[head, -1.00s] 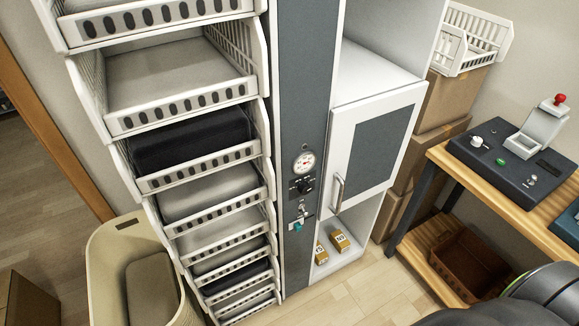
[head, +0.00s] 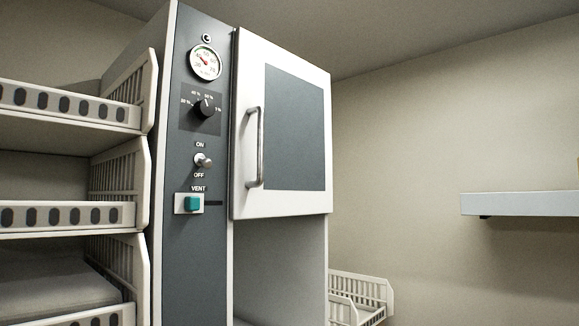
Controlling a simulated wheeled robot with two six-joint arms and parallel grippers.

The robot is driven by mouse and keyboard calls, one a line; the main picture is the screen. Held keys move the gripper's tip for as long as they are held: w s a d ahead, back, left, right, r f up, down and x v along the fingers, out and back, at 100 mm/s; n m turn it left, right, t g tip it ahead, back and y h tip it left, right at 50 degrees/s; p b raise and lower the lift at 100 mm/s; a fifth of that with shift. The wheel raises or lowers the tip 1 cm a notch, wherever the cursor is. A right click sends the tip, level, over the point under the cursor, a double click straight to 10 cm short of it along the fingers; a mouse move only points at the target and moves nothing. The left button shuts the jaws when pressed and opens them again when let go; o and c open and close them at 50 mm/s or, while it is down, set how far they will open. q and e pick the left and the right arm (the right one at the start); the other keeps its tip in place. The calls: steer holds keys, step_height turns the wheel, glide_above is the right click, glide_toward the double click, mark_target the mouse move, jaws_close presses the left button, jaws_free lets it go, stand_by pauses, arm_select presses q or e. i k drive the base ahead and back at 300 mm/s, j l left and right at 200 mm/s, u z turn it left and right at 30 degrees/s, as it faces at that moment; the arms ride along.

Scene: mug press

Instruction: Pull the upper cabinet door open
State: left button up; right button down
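The upper cabinet door (head: 297,128) is white with a grey panel and is shut on the upper part of the tall cabinet. Its vertical metal handle (head: 259,148) is on the door's left side. Left of the door is the grey control panel (head: 197,255) with a gauge, a dial, an ON/OFF switch and a teal VENT button. Below the door is an open compartment (head: 280,268). Neither of my grippers is in the head view.
White slotted baskets (head: 68,216) are stacked at the left, close to the control panel. A white basket (head: 362,292) stands low at the right of the cabinet. A pale shelf (head: 520,204) is on the right wall. The space before the door looks clear.

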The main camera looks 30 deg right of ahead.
mark_target(281, 154)
steer(key=z, duration=1.15)
steer(key=l, duration=0.2)
